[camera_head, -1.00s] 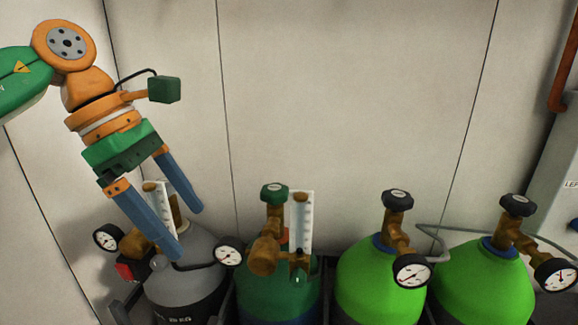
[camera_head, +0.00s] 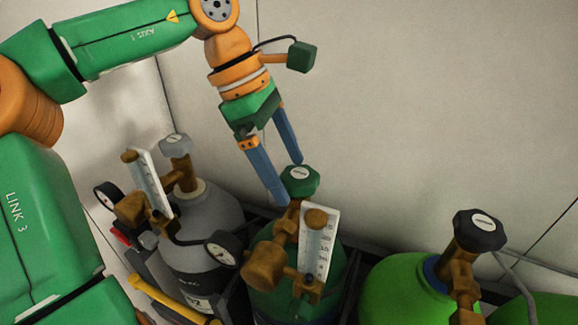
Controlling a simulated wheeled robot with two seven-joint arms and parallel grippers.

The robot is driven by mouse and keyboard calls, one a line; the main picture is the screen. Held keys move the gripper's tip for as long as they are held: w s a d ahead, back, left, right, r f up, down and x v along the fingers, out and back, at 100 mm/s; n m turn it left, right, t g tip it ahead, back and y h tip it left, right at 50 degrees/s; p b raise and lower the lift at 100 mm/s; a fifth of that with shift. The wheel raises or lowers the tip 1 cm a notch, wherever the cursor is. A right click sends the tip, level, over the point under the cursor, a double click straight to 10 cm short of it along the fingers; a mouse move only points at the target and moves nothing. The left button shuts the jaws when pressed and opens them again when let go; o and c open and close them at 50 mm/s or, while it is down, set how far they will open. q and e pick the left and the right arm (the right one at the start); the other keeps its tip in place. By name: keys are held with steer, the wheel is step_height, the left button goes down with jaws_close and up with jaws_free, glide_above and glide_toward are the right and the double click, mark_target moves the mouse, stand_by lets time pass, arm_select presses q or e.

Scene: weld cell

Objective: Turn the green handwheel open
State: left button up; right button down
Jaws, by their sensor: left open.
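The green handwheel (camera_head: 300,181) tops the valve of the dark green cylinder (camera_head: 335,285), in the middle of the head view. A brass regulator with a clear flow tube (camera_head: 318,245) and a gauge (camera_head: 222,250) sits in front of it. My left gripper (camera_head: 291,183) comes down from above with its two blue fingers apart and empty. Its fingertips are close to the handwheel, one at its left and one at its upper edge. I cannot tell whether they touch it. My right gripper is not in view.
A grey cylinder (camera_head: 205,225) with its own grey handwheel (camera_head: 175,145) and flow tube stands to the left. A bright green cylinder (camera_head: 400,288) with a black handwheel (camera_head: 479,230) stands to the right. A wall closes the space behind. Above the bright green cylinder is free room.

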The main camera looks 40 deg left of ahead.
arm_select(q)
steer(key=shift+f, duration=0.45)
steer(key=shift+w+f, duration=0.3)
steer(key=shift+w, duration=0.55)
steer(key=shift+w+d, duration=0.15)
steer(key=shift+w, duration=0.1)
steer(key=shift+c, duration=0.4)
steer(key=shift+d, duration=0.15)
steer(key=c, duration=0.4)
steer(key=shift+s+r, duration=0.1)
steer(key=shift+s, duration=0.2)
steer(key=c, duration=0.8)
steer(key=shift+c, duration=0.2)
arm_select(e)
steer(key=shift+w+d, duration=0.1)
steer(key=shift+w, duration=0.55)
